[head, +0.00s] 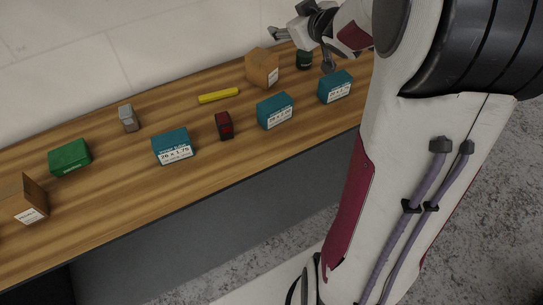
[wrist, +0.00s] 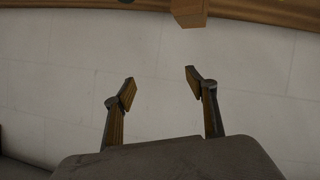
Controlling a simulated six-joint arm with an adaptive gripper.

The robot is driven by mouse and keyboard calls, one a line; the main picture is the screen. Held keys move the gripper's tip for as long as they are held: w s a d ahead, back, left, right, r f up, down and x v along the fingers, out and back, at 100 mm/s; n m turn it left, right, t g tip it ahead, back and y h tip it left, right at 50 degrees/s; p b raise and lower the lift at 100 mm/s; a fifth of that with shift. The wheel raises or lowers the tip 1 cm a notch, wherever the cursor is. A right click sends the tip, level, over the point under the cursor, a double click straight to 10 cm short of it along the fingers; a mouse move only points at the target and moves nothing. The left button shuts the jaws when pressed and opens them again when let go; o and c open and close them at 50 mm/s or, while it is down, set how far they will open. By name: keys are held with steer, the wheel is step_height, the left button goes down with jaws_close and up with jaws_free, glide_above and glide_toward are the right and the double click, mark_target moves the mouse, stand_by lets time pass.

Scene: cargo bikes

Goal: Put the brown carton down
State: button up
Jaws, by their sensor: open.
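A brown carton (head: 262,68) stands on the wooden bench at the back right in the head view. A brown carton also shows at the top edge of the wrist view (wrist: 189,12), beyond my fingertips and apart from them. A second, open-topped brown carton (head: 27,199) with a white label stands at the bench's left end. My gripper (head: 302,50) is beside and above the back-right carton. In the wrist view my gripper (wrist: 160,76) has its fingers spread, with nothing between them.
A dark green can (head: 304,60) stands right of the back carton, close to my gripper. Teal boxes (head: 275,111), a yellow bar (head: 218,96), a dark red box (head: 224,125), a grey object (head: 128,118) and a green box (head: 70,156) are spread over the bench (head: 120,205).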

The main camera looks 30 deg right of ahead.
steer(key=s+a+r+m+g+h, duration=0.25)
steer(key=s+a, duration=0.55)
steer(key=s, duration=0.4)
steer(key=s+a+f+g+y, duration=0.2)
steer(key=s+a, duration=0.5)
steer(key=s, duration=0.2)
steer(key=s+a+f+g+y, duration=0.2)
steer(key=s+a+f, duration=0.1)
steer(key=s+a, duration=0.5)
steer(key=shift+s+y, duration=0.35)
steer(key=shift+s, duration=0.9)
steer(key=shift+o, duration=0.3)
steer(key=shift+f+g, duration=0.1)
steer(key=shift+g, duration=0.15)
steer(key=o, duration=1.2)
